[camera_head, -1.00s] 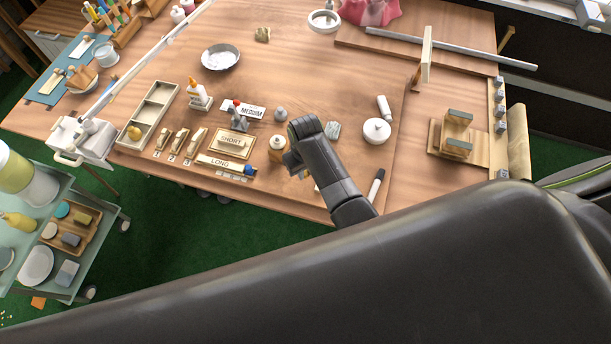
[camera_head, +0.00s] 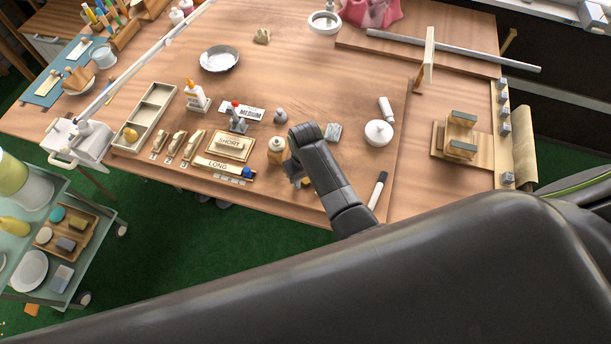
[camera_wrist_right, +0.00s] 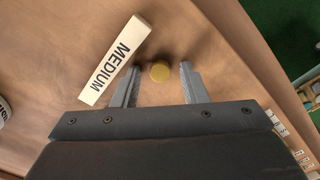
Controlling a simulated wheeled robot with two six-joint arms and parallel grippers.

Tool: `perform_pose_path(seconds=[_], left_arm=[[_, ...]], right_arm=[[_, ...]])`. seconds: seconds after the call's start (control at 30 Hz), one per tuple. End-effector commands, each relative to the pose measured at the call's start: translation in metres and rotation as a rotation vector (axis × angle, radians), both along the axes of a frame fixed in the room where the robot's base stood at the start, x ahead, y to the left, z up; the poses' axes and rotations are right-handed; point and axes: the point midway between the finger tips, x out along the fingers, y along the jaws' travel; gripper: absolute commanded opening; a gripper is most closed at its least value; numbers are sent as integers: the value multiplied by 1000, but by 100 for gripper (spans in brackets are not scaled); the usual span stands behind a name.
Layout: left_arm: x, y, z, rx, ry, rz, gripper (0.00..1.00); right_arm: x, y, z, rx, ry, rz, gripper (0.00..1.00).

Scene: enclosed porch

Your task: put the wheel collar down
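A white label reading MEDIUM (camera_wrist_right: 115,62) lies beside the left finger. In the head view my right gripper (camera_head: 300,181) points down near the table's front edge, its fingertips mostly hidden by my arm. My left gripper is not in view.
To the right are a marker (camera_head: 378,190), a round white lidded pot (camera_head: 378,133) and a wooden stand (camera_head: 462,165). The table's middle back is mostly clear.

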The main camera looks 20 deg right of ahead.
Motion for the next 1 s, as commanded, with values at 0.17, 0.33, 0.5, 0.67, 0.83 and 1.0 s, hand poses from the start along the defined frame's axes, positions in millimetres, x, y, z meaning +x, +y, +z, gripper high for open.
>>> perform_pose_path(seconds=[0.17,0.33,0.5,0.67,0.83,1.0], left_arm=[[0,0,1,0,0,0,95],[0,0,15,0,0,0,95],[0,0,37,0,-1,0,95],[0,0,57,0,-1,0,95],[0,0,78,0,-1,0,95],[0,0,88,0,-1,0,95]], right_arm=[[0,0,3,0,0,0,40],[0,0,16,0,1,0,40],[0,0,36,0,0,0,40],[0,0,54,0,0,0,40],[0,0,72,0,1,0,40],[1,0,101,0,-2,0,40]])
